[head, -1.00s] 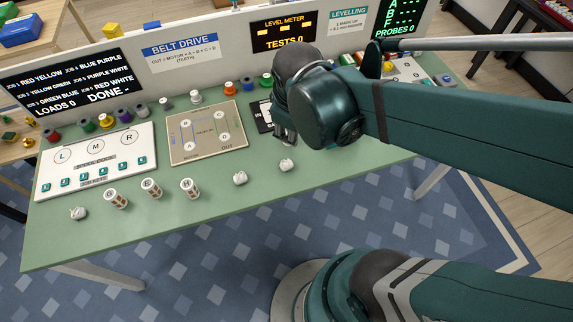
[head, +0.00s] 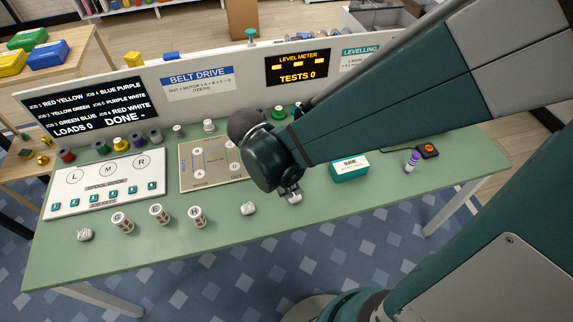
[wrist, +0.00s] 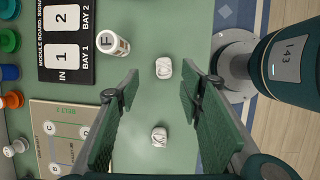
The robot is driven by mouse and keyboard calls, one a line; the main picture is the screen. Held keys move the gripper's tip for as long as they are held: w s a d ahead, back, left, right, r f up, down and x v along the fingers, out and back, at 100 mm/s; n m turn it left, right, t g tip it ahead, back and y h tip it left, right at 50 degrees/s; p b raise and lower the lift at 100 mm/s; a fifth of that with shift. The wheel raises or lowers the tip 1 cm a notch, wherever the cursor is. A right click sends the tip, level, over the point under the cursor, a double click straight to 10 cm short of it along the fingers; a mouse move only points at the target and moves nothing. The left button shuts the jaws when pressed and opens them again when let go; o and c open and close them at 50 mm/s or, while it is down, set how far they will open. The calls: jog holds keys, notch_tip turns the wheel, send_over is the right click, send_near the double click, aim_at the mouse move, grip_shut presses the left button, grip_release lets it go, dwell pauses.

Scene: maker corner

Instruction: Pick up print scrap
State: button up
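Several small crumpled white print scraps lie near the front of the green table. One scrap (head: 84,235) is at the far left, a second (head: 248,208) is in the middle, and a third (head: 295,198) is right by my gripper (head: 291,190). In the wrist view, my gripper (wrist: 160,82) is open and empty, its green-padded fingers apart. The third scrap (wrist: 163,68) shows just beyond the fingertips, and the second (wrist: 159,136) shows lower between the fingers, on the table. My wrist partly covers the table behind the third scrap in the head view.
Another, marked F (wrist: 113,45), stands near the third scrap. Behind are a belt board (head: 190,183) and a spool rack (head: 60,197). A teal box (head: 349,171) stands to the right.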

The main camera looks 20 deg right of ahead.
aim_at(295, 198)
jog(key=shift+s+a+f+n+h, duration=0.1)
jog(key=shift+a+f+n+h, duration=0.1)
jog(key=shift+f+n, duration=0.25)
jog(key=shift+s+a+f+n+h, duration=0.1)
jog(key=shift+a+f+n+h, duration=0.1)
jog(key=shift+f+n, duration=0.25)
jog(key=shift+d+f, duration=0.1)
jog(key=shift+b+x, duration=0.4)
jog(key=shift+x, duration=0.85)
jog(key=shift+b+x, duration=1.1)
jog(key=shift+x, duration=1.5)
jog(key=shift+s, duration=0.1)
jog(key=shift+c, duration=0.6)
jog(key=c, duration=0.6)
